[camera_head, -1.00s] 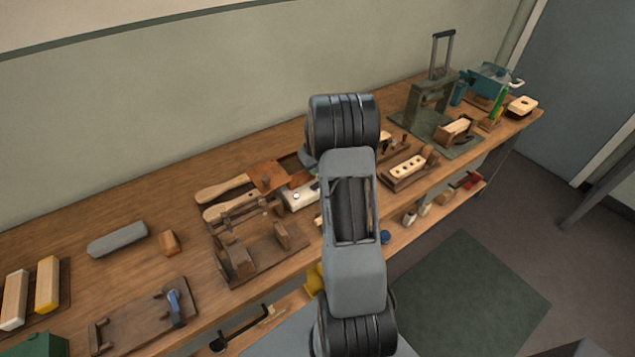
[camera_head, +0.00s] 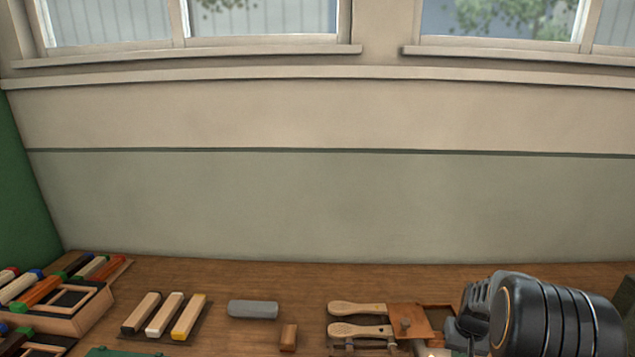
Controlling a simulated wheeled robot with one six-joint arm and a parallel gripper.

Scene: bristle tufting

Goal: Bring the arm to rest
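Part of my arm (camera_head: 560,315) shows at the lower right, a thick black ribbed joint close to the camera. A grey and dark piece beside its left side reaches down over the bench. No fingertips can be made out, so I cannot see whether my gripper holds anything. The wooden bench (camera_head: 265,280) runs along the bottom of the view.
Two wooden-handled tools (camera_head: 357,309), a grey rounded block (camera_head: 253,309) and a small brown block (camera_head: 288,337) lie left of my arm. Several coloured bars (camera_head: 163,315) lie further left, near a wooden box (camera_head: 65,310). The wall behind is bare below the windows.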

